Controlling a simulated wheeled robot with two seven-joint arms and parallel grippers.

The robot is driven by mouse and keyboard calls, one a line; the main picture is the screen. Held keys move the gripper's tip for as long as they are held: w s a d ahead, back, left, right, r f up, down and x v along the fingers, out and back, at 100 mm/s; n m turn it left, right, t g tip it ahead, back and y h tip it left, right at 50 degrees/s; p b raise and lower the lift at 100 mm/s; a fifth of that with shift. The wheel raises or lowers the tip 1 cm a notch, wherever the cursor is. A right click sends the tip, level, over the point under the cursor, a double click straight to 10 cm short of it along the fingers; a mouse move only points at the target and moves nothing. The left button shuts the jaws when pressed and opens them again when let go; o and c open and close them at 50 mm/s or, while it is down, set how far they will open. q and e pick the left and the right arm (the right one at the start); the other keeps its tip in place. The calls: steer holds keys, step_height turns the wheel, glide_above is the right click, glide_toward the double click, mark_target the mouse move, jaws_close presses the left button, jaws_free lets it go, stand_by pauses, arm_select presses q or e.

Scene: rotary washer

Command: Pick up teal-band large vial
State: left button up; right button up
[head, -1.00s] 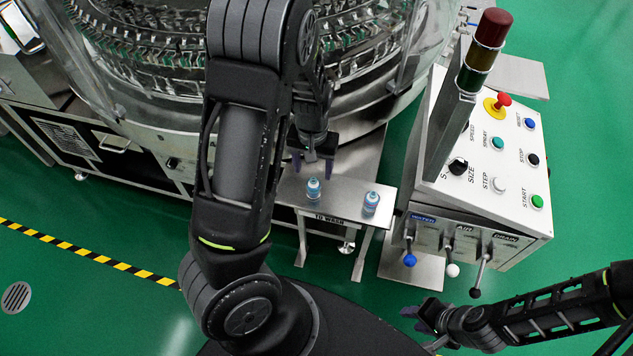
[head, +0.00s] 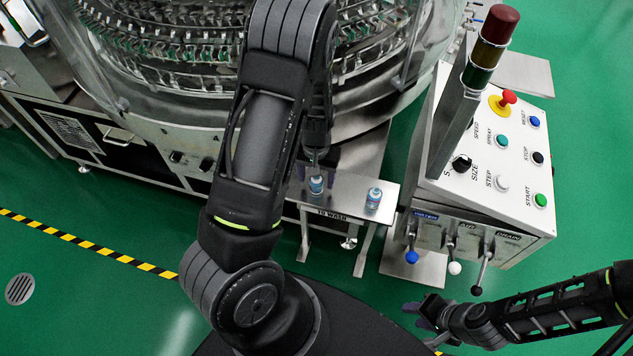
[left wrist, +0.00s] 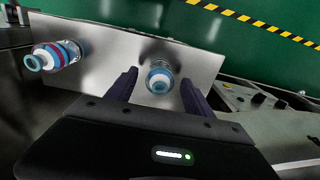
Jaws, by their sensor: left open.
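A small vial with a blue-teal band (head: 317,184) stands upright on the steel shelf marked TO WASH (head: 345,192). It also shows in the left wrist view (left wrist: 159,78), seen from above, between my open fingers. My left gripper (left wrist: 159,84) is open, with one finger on each side of this vial; I cannot tell whether they touch it. In the head view my arm partly hides this gripper. A second vial (head: 373,198) stands to the right; in the left wrist view it shows a dark red band (left wrist: 66,52). My right gripper (head: 424,312) is empty at lower right, its opening unclear.
The rotary washer (head: 200,110) stands behind the shelf. A control panel (head: 500,160) with buttons, levers and a light tower (head: 487,55) is to the right. Green floor with a striped line (head: 90,245) is open in front.

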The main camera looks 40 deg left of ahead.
arm_select(q)
steer(key=shift+f, duration=0.6)
steer(key=shift+c, duration=0.3)
jaws_close()
